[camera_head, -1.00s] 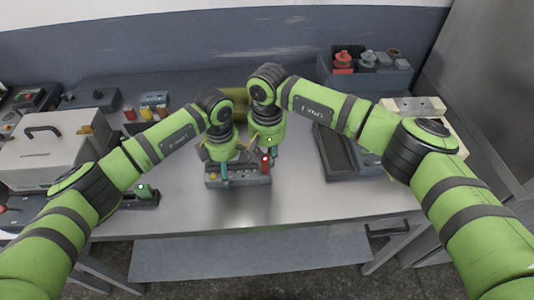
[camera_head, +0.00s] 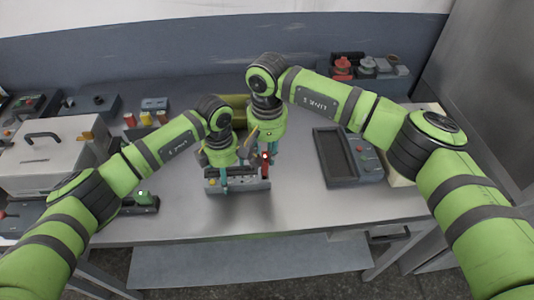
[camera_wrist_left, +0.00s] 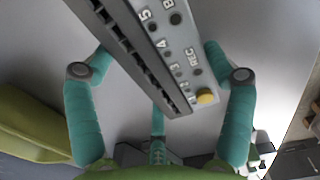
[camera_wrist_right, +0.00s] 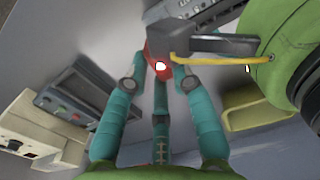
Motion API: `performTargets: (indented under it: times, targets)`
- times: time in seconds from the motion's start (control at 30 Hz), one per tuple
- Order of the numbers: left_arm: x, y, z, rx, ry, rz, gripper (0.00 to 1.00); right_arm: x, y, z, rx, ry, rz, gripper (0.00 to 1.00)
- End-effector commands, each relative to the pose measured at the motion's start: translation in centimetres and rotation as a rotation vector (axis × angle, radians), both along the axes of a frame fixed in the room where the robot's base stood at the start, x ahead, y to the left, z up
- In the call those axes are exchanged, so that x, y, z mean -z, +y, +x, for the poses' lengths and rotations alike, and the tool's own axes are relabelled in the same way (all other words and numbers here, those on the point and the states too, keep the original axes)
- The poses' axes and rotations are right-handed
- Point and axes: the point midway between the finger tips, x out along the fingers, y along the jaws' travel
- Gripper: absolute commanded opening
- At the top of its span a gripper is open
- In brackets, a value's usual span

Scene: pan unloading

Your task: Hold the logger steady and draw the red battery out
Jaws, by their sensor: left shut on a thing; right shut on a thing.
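The logger (camera_head: 240,187), a long grey box with a yellow button and several keys, sits near the table's front edge. My left gripper (camera_head: 222,176) is shut on its left part; the left wrist view shows the logger (camera_wrist_left: 150,52) between the teal fingers. The red battery (camera_head: 265,166) stands upright at the logger's right end. My right gripper (camera_head: 262,158) is shut on it from above. The right wrist view shows the battery (camera_wrist_right: 151,76) between the fingertips, beside the logger (camera_wrist_right: 190,20). Fingers partly hide it, so I cannot tell how far it sits in its slot.
A dark grey tray (camera_head: 329,160) lies on the right. An olive bin (camera_head: 235,100) stands behind my grippers. A white case (camera_head: 50,155) and small coloured parts (camera_head: 147,117) are on the left. The front table strip is clear.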

Motion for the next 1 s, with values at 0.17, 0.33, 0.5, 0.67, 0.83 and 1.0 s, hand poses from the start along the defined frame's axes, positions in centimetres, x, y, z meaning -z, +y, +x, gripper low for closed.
performTargets:
  times: [0.17,0.33,0.5,0.67,0.83,1.0]
  targets:
    - [0.1,0.1,0.0,0.001,0.001,0.005,0.35,-0.7,0.0,0.0,0.000,-0.001,0.001,0.00]
    - [0.1,0.1,-0.1,0.002,0.001,0.005,0.35,-1.1,0.0,0.0,0.000,-0.002,0.002,0.00]
    - [0.1,0.0,-0.1,0.002,0.002,0.004,0.86,-1.2,0.1,0.1,0.000,-0.004,0.004,0.00]
    - [0.2,0.0,-0.1,0.003,0.003,0.004,1.00,-1.3,0.1,0.1,-0.001,-0.005,0.005,0.00]
    - [0.2,-0.1,-0.2,0.004,0.005,0.003,1.00,-1.3,0.2,0.1,-0.002,-0.005,0.008,0.00]
    - [-0.3,-0.1,-0.2,0.006,0.004,0.002,1.00,-1.3,0.3,0.1,-0.002,-0.005,0.009,0.00]
